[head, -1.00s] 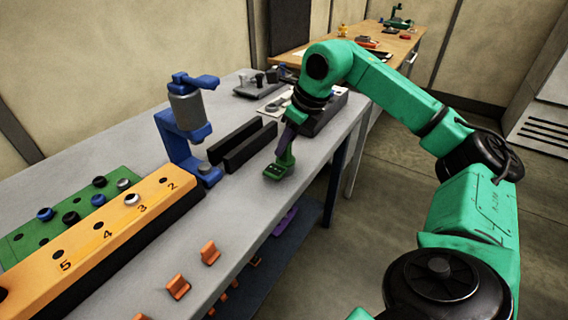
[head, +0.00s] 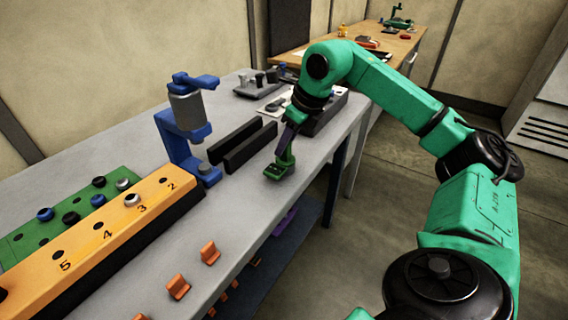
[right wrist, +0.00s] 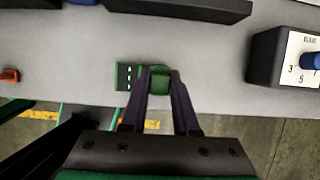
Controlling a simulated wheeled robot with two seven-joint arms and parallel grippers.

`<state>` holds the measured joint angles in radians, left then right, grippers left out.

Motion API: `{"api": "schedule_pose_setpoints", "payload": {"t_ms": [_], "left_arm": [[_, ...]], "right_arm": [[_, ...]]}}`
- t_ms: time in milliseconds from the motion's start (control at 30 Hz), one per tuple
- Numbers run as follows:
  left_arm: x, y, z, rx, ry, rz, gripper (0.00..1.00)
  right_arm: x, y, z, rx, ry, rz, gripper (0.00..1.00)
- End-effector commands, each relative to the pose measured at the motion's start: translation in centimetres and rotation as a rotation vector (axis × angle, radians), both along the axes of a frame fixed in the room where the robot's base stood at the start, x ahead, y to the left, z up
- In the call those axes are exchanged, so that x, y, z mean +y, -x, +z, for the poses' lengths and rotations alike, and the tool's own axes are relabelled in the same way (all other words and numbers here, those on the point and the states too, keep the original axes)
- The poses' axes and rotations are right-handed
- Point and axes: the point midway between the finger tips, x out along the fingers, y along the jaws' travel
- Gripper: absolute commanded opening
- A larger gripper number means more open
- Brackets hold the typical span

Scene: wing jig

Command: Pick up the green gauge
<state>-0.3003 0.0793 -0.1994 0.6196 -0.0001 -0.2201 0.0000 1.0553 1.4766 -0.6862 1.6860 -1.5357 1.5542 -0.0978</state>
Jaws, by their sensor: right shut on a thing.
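The green gauge (head: 276,172) is on the grey bench near its front edge. It has a flat foot with small dark marks and an upright part. My right gripper (head: 287,145) is over it, and its fingers are shut on the gauge's upright part. In the right wrist view the purple-grey fingers (right wrist: 160,82) close on the green block of the gauge (right wrist: 127,76), with the marked foot to the left. I cannot tell whether the foot touches the bench. My left gripper is not in view.
A blue clamp stand (head: 186,125) and two black bars (head: 243,143) stand left of the gauge. An orange numbered rail (head: 120,216) and a green board (head: 88,212) lie further left. Orange clips (head: 209,253) sit near the front edge. A dial box (right wrist: 284,57) is right in the wrist view.

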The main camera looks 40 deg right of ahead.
Motion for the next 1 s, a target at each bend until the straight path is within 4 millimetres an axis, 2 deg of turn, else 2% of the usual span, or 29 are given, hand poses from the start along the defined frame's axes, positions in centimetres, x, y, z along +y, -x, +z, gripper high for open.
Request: {"api": "schedule_pose_setpoints", "payload": {"t_ms": [400, 567, 667, 767, 900, 1000], "left_arm": [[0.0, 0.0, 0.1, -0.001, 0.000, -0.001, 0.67], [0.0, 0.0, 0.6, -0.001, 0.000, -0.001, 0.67], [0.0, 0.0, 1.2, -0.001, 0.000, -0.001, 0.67], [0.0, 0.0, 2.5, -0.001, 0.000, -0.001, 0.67], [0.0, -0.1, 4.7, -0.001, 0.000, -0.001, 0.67], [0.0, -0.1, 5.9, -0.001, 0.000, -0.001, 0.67]], "right_arm": [[0.0, -0.1, 0.3, -0.005, -0.001, 0.000, 0.00], [0.1, -0.1, 1.8, -0.008, -0.002, 0.000, 0.00], [0.1, -0.1, 3.9, -0.008, -0.004, 0.002, 0.00], [0.1, -0.1, 7.2, -0.011, -0.006, 0.002, 0.00], [0.2, -0.1, 12.8, -0.013, -0.006, 0.003, 0.00], [0.1, -0.1, 16.1, -0.009, -0.005, 0.003, 0.00]]}}
